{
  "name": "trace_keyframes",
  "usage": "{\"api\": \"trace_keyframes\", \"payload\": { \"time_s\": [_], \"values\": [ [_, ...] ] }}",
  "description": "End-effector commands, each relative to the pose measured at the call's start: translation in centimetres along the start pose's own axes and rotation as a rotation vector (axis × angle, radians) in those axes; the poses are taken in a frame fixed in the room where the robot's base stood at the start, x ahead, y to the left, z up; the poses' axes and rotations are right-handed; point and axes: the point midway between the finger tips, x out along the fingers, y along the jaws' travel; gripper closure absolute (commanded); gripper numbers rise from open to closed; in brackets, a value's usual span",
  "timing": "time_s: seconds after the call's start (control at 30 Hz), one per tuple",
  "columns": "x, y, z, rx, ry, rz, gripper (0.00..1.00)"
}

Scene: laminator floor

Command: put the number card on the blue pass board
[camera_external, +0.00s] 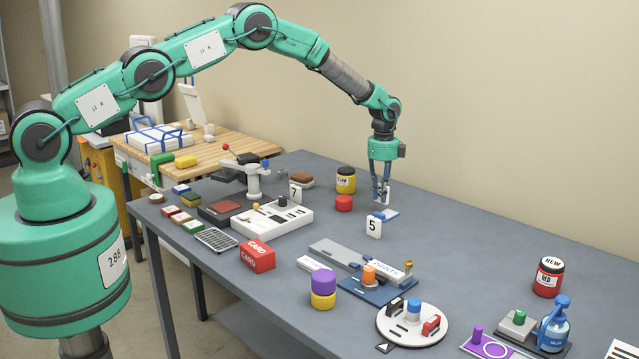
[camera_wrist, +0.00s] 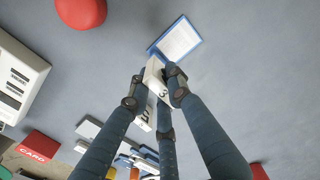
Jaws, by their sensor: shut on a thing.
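My gripper (camera_external: 381,191) points down over the table and is shut on a small white number card (camera_wrist: 154,78), which looks marked 3 in the wrist view. In the external view the held card is small and partly hidden by the fingers. The blue pass board (camera_wrist: 178,40), a small blue board with a white face, lies just beyond the fingertips in the wrist view. It also shows below my gripper in the external view (camera_external: 388,213). The card looks close to the board's near edge; I cannot tell whether they touch.
A white card marked 5 (camera_external: 373,227) stands in front of the board, and one marked 7 (camera_external: 296,192) stands to the left. A red round piece (camera_external: 343,203) and a yellow jar (camera_external: 346,180) are near. Table space right of the board is clear.

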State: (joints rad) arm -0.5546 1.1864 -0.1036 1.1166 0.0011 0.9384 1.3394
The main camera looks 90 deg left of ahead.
Motion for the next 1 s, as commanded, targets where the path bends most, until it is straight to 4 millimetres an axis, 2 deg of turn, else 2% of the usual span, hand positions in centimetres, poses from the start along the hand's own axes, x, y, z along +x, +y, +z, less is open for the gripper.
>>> {"api": "trace_keyframes", "payload": {
  "time_s": [0.27, 0.7, 1.0],
  "values": [
    [0.1, 0.0, 0.0, 0.0, 0.0, 0.0, 1.0],
    [3.2, 0.0, 0.0, 0.0, 0.0, 0.0, 1.0],
    [3.5, 0.0, 0.0, 0.0, 0.0, -0.001, 1.0]
  ]
}}
